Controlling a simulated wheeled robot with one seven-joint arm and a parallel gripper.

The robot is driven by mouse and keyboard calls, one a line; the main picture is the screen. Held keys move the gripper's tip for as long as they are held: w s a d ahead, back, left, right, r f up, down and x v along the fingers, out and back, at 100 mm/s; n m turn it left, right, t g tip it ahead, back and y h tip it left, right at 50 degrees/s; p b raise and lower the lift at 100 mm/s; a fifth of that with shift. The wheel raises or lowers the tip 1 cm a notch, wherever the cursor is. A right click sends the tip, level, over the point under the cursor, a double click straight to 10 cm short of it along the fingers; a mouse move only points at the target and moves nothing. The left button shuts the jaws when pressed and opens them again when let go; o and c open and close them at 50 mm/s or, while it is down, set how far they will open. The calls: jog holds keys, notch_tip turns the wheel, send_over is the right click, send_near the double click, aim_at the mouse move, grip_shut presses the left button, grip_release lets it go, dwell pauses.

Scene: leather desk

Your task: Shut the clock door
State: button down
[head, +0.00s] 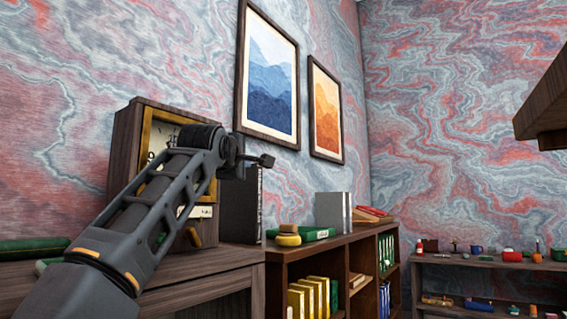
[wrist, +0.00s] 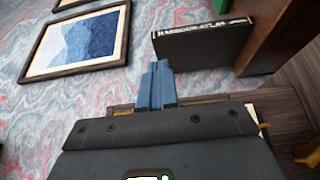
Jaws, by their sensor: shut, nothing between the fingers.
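The clock (head: 126,150) is a dark wooden case standing on the desk at the left of the head view. Its front shows a gold-coloured rim and part of a pale numbered dial. My arm crosses in front of the clock and hides much of the front, so I cannot tell how far the door stands open. My gripper (head: 267,160) is to the right of the clock, above the dark upright book. In the wrist view my gripper (wrist: 158,68) is shut and empty, with its fingers pointing toward the wall and the dark book (wrist: 203,45).
The wooden desk (head: 190,278) lies beneath the clock. A low bookcase (head: 330,247) stands to its right, with a yellow round item (head: 288,239) and a grey book (head: 333,211) on top. Two framed pictures hang behind. A shelf (head: 480,263) of small items is farther right.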

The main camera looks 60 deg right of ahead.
jog(key=s, duration=0.9)
jog(key=shift+s+f, duration=0.15)
jog(key=shift+s, duration=0.2)
jog(key=shift+d, duration=0.1)
